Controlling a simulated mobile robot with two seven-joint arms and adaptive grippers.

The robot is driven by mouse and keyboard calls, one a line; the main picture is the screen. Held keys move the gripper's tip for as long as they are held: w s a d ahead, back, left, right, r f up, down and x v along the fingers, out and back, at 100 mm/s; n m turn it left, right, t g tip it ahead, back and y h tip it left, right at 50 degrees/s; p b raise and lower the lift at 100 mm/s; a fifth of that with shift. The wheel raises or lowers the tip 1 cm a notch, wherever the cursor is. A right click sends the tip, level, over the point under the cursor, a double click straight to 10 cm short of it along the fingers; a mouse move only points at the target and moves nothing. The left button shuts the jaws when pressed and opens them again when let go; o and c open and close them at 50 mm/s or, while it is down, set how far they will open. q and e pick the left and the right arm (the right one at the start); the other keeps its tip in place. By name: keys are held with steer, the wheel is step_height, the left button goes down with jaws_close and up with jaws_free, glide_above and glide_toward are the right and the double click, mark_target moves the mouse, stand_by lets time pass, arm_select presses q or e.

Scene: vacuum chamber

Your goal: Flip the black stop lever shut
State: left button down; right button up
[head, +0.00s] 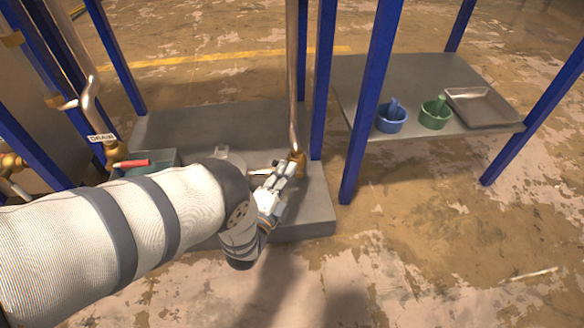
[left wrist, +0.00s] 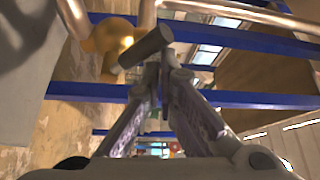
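The black stop lever (left wrist: 147,47) shows in the left wrist view as a short dark cylinder, slanting beside a brass valve body (left wrist: 108,37). My left gripper (left wrist: 164,73) has its fingers drawn together, with their tips right at the lever. I cannot tell whether they touch it, and no clear grip around it shows. In the head view my left gripper (head: 284,167) reaches to the brass valve (head: 298,158) at the foot of the upright copper pipe (head: 293,80). The lever is not clear there, being small and partly covered by the fingers. My right gripper is not in view.
A red-handled lever (head: 132,163) sits by the DRAIN label (head: 101,138) at the left. Blue posts (head: 368,100) flank the grey plinth (head: 310,217). A grey shelf (head: 410,70) at the right holds a blue cup (head: 391,120), a green cup (head: 435,117) and a metal tray (head: 483,121).

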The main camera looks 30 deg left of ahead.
arm_select(q)
steer(key=shift+s+a+f+n+t+b, duration=0.3)
steer(key=shift+a+f+n+b, duration=0.2)
steer(key=shift+f+n+b, duration=0.25)
steer(key=shift+s+a+f+n+t+b, duration=0.3)
steer(key=shift+a+f+n+b, duration=0.15)
steer(key=shift+f+n+b, duration=0.3)
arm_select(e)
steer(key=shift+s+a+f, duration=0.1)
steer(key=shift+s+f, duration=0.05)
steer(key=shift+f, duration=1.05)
arm_select(q)
steer(key=shift+f+y, duration=0.15)
steer(key=shift+y, duration=0.25)
